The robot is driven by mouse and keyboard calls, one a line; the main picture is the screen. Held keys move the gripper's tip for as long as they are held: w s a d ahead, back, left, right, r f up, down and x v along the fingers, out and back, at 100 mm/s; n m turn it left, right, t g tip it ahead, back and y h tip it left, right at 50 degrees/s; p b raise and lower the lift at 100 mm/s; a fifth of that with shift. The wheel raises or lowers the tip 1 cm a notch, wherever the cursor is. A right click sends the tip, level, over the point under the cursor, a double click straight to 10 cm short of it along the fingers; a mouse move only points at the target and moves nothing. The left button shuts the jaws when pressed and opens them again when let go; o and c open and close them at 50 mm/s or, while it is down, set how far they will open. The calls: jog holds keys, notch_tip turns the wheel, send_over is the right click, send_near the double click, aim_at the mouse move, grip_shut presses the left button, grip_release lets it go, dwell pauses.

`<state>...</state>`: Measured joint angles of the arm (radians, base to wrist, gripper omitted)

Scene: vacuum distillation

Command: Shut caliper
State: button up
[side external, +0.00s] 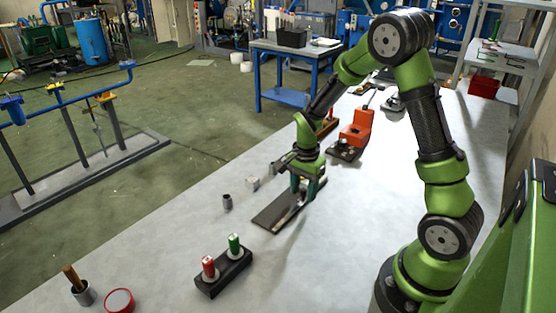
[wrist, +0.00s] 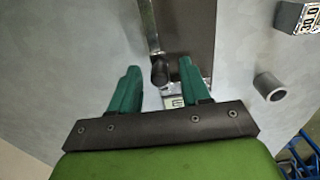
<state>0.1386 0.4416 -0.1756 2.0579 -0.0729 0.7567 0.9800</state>
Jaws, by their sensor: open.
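The caliper shows in the wrist view as a silver metal bar (wrist: 152,28) with a dark knob-like part and a small display (wrist: 175,102). It lies along a dark flat plate (wrist: 188,28), which also shows on the bench in the side view (side external: 272,214). The caliper's jaws are not clearly visible.
A small grey cylinder (side external: 227,201) and a pale block (side external: 252,183) stand left of the plate. A box with red and green knobs (side external: 223,272) sits nearer the camera. An orange device (side external: 356,128) stands behind my gripper. The bench (side external: 345,240) is clear to the right.

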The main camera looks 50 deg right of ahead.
aim_at(304, 189)
jog(key=shift+r, duration=2.95)
jog(key=shift+s+f+n, duration=0.1)
jog(key=shift+n, duration=0.4)
jog(key=s+a+r+n+t+y, duration=0.1)
jog(key=s+a+r+n+t, duration=0.2)
jog(key=s+a+r+n, duration=0.2)
jog(key=s+a+r+n+t+y, duration=0.1)
jog(key=s+a+r+n+t, duration=0.3)
jog(key=r, duration=0.7)
jog(key=s+a+n, duration=0.2)
jog(key=a+n, duration=0.2)
jog(key=shift+s+a, duration=0.15)
jog(key=shift+a, duration=0.2)
jog(key=shift+r, duration=0.1)
